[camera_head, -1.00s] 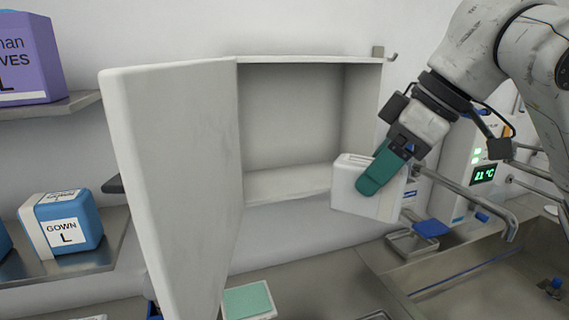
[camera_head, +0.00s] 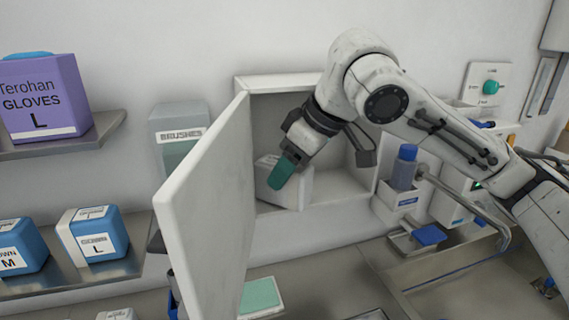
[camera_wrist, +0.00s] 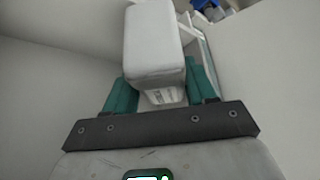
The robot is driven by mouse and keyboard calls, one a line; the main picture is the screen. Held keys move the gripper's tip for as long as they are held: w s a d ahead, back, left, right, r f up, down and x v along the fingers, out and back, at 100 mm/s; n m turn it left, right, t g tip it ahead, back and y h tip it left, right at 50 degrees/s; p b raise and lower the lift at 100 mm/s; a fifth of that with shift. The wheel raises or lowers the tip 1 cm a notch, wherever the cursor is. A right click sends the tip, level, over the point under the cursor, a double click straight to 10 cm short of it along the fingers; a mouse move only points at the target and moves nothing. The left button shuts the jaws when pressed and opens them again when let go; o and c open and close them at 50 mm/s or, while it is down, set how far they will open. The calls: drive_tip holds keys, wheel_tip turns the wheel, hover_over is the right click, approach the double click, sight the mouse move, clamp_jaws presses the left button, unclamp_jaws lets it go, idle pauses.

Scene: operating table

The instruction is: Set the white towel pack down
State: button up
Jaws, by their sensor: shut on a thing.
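The white towel pack (camera_head: 293,190) is a white block, tilted, inside the opening of the white wall cabinet (camera_head: 345,180). My gripper (camera_head: 283,172) has green fingers and is shut on the pack. In the wrist view the pack (camera_wrist: 152,45) sits between the two green fingers of my gripper (camera_wrist: 160,95). The cabinet door (camera_head: 207,215) stands open on the left and hides part of the interior. I cannot tell whether the pack touches the cabinet floor.
A shelf (camera_head: 70,138) with a purple glove box (camera_head: 45,98) and a lower shelf with blue gown packs (camera_head: 93,238) are on the left. A blue-capped bottle (camera_head: 404,168) is right of the cabinet. A sink with a metal rail (camera_head: 465,205) lies at right.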

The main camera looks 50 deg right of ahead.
drive_tip(key=shift+w+r, duration=0.1)
drive_tip(key=shift+w, duration=0.15)
drive_tip(key=shift+f, duration=0.2)
drive_tip(key=shift+f, duration=0.25)
drive_tip(key=o, duration=1.1)
drive_tip(key=shift+r, duration=0.1)
